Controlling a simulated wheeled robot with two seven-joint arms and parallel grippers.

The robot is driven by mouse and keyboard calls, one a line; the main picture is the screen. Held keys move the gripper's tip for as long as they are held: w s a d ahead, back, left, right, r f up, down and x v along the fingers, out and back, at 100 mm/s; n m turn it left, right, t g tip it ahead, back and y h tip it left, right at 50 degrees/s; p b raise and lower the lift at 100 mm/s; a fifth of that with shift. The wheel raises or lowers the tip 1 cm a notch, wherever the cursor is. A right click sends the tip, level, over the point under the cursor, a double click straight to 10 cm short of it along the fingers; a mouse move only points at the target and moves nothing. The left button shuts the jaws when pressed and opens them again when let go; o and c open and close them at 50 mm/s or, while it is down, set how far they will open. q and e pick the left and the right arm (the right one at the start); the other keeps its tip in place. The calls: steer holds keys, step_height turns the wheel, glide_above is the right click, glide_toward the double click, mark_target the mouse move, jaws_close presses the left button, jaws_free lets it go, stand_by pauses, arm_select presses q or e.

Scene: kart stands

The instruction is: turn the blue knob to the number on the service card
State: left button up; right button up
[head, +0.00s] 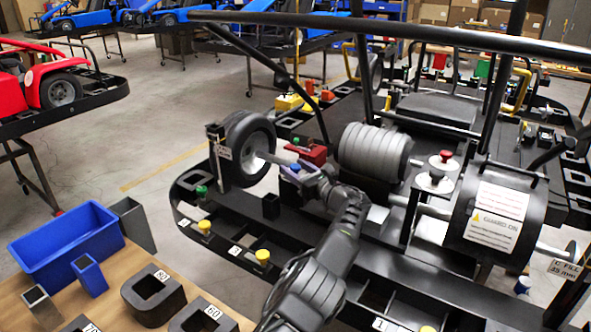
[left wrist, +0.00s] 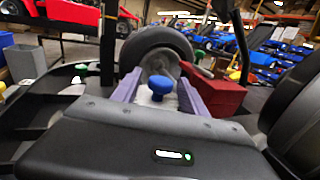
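My left gripper (head: 300,166) is over the kart, just right of the wheel. Its fingers stand apart on either side of the knob, and I cannot tell if they touch it. I cannot tell which is the service card. My right gripper is not in view.
A black wheel (head: 247,148) stands left of the knob, and a red block (left wrist: 216,92) is close on its right. Grey ribbed cylinder (head: 375,152) and a red-topped knob (head: 442,160) lie farther right. A blue bin (head: 66,245) is on the table at lower left.

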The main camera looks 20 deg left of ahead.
mark_target(295, 166)
arm_select(q)
step_height(295, 166, up, 10)
stand_by(0.7)
stand_by(0.4)
